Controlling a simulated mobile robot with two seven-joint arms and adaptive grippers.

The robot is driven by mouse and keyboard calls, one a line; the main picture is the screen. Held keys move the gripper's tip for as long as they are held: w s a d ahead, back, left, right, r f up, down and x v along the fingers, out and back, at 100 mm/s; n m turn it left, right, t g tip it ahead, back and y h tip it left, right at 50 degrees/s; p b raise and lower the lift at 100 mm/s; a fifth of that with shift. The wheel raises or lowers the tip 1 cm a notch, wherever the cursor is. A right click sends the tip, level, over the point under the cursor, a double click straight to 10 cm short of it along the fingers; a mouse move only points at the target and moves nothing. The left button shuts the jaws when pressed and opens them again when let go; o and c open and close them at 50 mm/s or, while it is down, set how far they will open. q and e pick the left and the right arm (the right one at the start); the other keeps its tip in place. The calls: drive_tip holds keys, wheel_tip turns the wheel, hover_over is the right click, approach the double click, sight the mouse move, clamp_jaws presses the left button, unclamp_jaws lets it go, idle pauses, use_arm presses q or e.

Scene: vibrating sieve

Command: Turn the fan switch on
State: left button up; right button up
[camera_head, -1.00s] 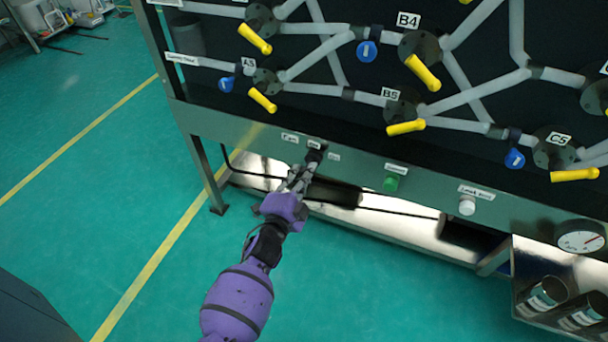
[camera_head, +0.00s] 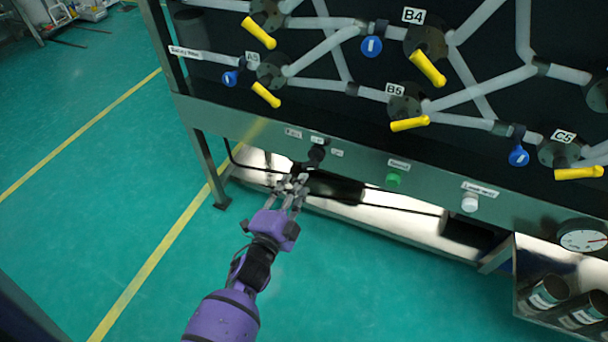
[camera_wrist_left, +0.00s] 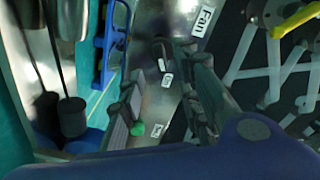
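The fan switch (camera_head: 317,152) is a small black rotary knob on the metal front panel, with small white labels around it. Which way it points is too small to tell in the head view. In the left wrist view a white "Fan" label (camera_wrist_left: 203,22) and an "On" label (camera_wrist_left: 167,80) show near the fingers, and the dark knob (camera_wrist_left: 159,50) is partly hidden. My left gripper (camera_head: 292,184) is open and empty, just below the knob and apart from it. Its spread fingers also show in the left wrist view (camera_wrist_left: 163,98). My right gripper is not in view.
To the right on the panel are a green button (camera_head: 393,180) and a white knob (camera_head: 469,202). Above are pipes with yellow-handled valves (camera_head: 409,124). A pressure gauge (camera_head: 582,240) and dark cans (camera_head: 545,294) are at the lower right.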

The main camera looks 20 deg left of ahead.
use_arm(q)
drive_tip(key=s, duration=0.5)
drive_tip(key=shift+s+a, duration=0.1)
drive_tip(key=shift+s, duration=0.05)
